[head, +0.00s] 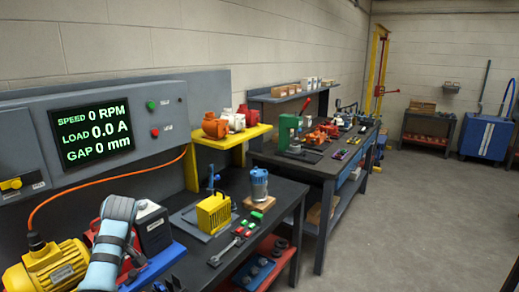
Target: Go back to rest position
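An orange-red motor (215,125), a white motor (235,120) and a dark red motor (248,114) sit in a row on a yellow shelf (205,143). A blue-grey motor (259,185) stands upright on a wooden block (259,203) on the dark bench (285,196). A large yellow motor (48,268) is at the lower left. A light blue and grey link of my arm rises at the lower left, in front of a red and black item. Neither of my grippers shows. No tags can be made out on the motors.
A panel (90,131) reads 0 RPM, 0.0 A, 0 mm. A yellow finned block (214,213) and small tools lie on the near bench. A second bench (328,165) holds a green press (289,132). Grey floor (420,215) is open at right; a blue cart (486,138) stands far back.

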